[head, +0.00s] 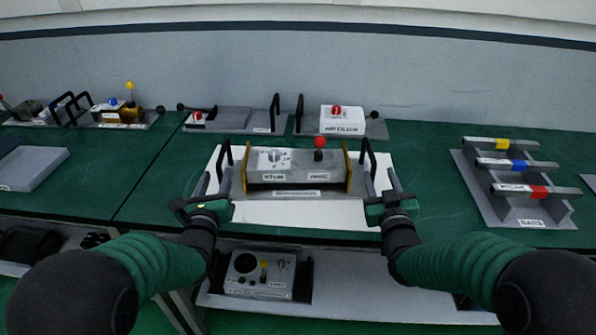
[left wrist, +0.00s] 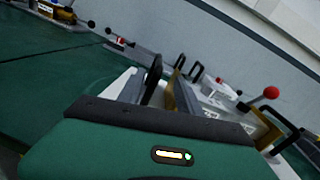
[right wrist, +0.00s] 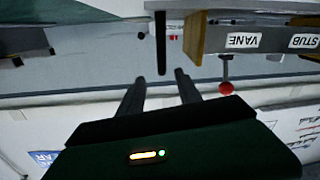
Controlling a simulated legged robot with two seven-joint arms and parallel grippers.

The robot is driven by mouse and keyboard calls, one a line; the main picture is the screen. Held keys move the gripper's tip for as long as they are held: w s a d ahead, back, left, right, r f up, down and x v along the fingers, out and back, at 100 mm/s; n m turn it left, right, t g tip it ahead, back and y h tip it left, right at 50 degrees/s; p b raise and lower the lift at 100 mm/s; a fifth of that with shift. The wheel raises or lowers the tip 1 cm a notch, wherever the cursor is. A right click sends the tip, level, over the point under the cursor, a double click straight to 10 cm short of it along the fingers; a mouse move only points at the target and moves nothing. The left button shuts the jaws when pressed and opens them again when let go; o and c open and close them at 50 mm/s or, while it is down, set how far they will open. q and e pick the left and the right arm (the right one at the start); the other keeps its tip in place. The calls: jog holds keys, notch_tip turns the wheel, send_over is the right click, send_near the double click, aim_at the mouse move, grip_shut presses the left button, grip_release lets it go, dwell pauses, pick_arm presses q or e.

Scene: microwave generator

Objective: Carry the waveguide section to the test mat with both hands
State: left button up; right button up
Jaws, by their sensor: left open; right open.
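The waveguide section (head: 296,178) is a grey box labelled STUB and VANE, with gold end flanges, a red-knobbed lever and a black handle at each end. It appears level on a white mat (head: 335,214); whether it touches the mat is hard to tell. My left gripper (head: 213,178) is open beside the left handle (head: 229,153). My right gripper (head: 381,175) is open beside the right handle (head: 370,156). In the right wrist view, that handle (right wrist: 160,42) stands just beyond the spread fingers. In the left wrist view, my gripper's body hides much of the fingers.
A rack with yellow, blue and red-banded bars (head: 513,185) stands at the right. Fixtures with black handles, including one labelled attenuator (head: 342,122), line the back. A grey plate (head: 32,168) lies at the left. A lower shelf holds a panel box (head: 260,275).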

aim_at(222, 152)
pick_arm(q)
jog(key=w, duration=1)
jog(key=shift+w+a+f, duration=0.1)
jog(key=shift+w+a, duration=0.2)
jog(key=shift+w, duration=0.1)
pick_arm(e)
jog(key=w, duration=1)
jog(key=shift+w+a, duration=0.3)
jog(key=shift+w, duration=0.1)
pick_arm(q)
jog(key=shift+w, duration=0.3)
pick_arm(e)
jog(key=shift+w, duration=0.3)
pick_arm(q)
grip_shut()
pick_arm(e)
grip_shut()
